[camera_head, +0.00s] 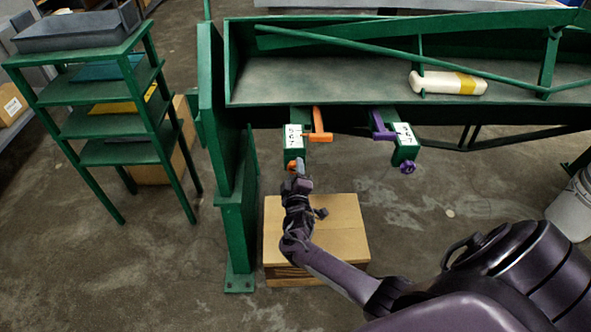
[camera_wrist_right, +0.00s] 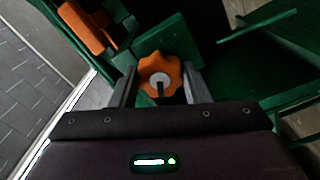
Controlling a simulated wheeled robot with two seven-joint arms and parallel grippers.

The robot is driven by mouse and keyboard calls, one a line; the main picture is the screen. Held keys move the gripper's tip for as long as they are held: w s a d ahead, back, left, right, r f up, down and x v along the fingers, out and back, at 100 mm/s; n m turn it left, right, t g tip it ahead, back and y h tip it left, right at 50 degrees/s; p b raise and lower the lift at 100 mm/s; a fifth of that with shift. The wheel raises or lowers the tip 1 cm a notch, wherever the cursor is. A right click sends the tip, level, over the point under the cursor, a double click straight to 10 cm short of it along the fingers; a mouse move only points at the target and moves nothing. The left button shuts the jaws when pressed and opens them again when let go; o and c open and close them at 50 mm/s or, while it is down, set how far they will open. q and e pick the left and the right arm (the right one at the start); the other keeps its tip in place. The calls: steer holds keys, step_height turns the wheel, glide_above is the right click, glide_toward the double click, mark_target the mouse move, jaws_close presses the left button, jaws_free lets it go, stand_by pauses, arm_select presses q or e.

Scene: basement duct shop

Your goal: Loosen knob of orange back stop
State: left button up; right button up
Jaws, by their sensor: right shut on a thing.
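The orange back stop (camera_head: 319,127) sits on the left green bracket, which carries a white scale label. Its orange knob (camera_head: 293,165) is at the front of that bracket, partly covered by my gripper in the head view. In the right wrist view the lobed orange knob (camera_wrist_right: 160,77) with a grey centre sits between my two fingers, and the orange stop piece (camera_wrist_right: 88,25) is at the upper left. My right gripper (camera_head: 298,174) is shut on the knob. My left gripper is in neither view.
A purple back stop (camera_head: 381,127) with a purple knob (camera_head: 407,168) is on the bracket to the right. A wooden box (camera_head: 345,225) stands below my right wrist. A green post (camera_head: 237,220) rises close on the left. A white and yellow roll (camera_head: 448,83) lies in the green machine.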

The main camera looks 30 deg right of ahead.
steer(key=n+p, duration=0.1)
steer(key=n, duration=0.4)
steer(key=shift+n, duration=0.3)
steer(key=n+p, duration=0.1)
steer(key=n, duration=0.4)
steer(key=shift+n, duration=0.4)
steer(key=o, duration=1)
steer(key=shift+c, duration=0.2)
steer(key=p+v, duration=0.1)
steer(key=v, duration=0.7)
steer(key=shift+w, duration=0.1)
